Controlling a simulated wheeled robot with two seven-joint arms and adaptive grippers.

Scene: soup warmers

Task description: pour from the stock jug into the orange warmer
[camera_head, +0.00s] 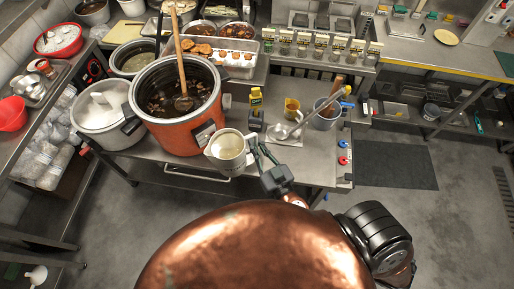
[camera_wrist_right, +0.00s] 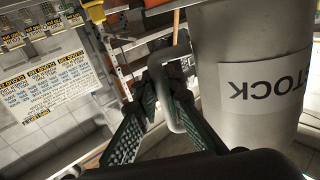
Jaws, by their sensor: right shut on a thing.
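The stock jug (camera_head: 227,154) is a pale metal jug whose open mouth and light inside show in the head view. In the right wrist view the jug (camera_wrist_right: 245,45) bears a STOCK label, upside down in the picture. My right gripper (camera_head: 258,151) is shut on its handle; the right wrist view shows the gripper (camera_wrist_right: 160,98) around the looped handle. The orange warmer (camera_head: 179,131) stands just left of the jug, with dark soup and a wooden-handled ladle (camera_head: 182,75) in its open pot. My left gripper is not in view.
A white lidded warmer (camera_head: 98,111) stands left of the orange one. Spice jars line the back.

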